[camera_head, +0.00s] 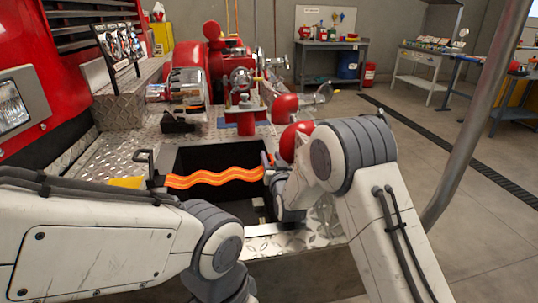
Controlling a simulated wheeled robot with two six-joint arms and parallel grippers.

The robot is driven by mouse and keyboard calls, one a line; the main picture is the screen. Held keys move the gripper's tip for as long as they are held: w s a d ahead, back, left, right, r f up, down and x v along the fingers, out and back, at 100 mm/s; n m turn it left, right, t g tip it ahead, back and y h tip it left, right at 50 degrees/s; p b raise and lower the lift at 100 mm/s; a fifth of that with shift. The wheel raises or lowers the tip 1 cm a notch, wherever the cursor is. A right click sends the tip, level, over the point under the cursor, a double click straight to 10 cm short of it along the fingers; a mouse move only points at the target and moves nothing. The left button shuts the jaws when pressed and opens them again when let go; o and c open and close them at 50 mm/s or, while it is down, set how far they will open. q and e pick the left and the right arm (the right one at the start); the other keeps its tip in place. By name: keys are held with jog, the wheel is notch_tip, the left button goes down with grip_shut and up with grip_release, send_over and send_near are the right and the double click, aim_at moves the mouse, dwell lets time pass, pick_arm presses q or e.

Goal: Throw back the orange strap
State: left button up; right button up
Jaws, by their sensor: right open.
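The orange strap (214,178) runs in a wavy band across the dark open recess (215,158) in the bumper. Its left end meets a dark fitting beside an upright black handle. Its right end reaches my right gripper (268,172), at the recess's right edge. My right gripper is open; its fingers are partly hidden by its own wrist, so I cannot tell if they touch the strap. My left arm comes in from the lower left and bends down out of the frame. Its gripper is not visible.
The red pump (212,85) with valves and gauges stands behind the recess. Diamond-plate bumper deck (120,165) surrounds it. The red truck front (40,60) is at left. A grey pole (478,120) stands at right.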

jog(key=shift+x, duration=1.8)
grip_shut()
jog(key=shift+d, duration=0.25)
